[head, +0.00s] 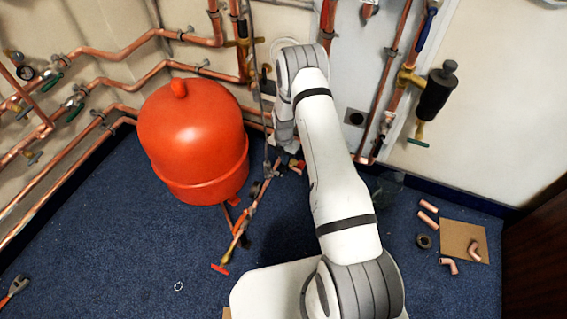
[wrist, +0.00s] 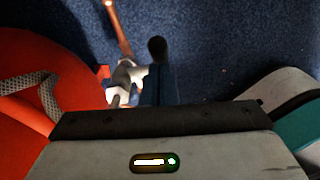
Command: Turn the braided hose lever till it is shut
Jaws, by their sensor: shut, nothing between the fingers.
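The grey braided hose (head: 262,95) hangs down beside the red tank in the head view and ends at a metal valve fitting (head: 268,172) near the floor. In the wrist view the hose (wrist: 47,97) lies across the red tank at left. The silvery fitting (wrist: 126,76) is near the middle, with a copper pipe leading away from it. My gripper (wrist: 158,50) is shut and empty, its dark fingers just right of the fitting. I cannot tell whether they touch it. The lever is not clearly visible; the fingers may cover it. In the head view my arm hides most of the gripper.
The red tank (head: 192,135) stands close at the left. A brass valve with a red handle (head: 220,268) sits low on the copper pipe. Copper pipes line the walls. Loose copper fittings and a cardboard square (head: 455,236) lie on the blue carpet (head: 120,235) at right.

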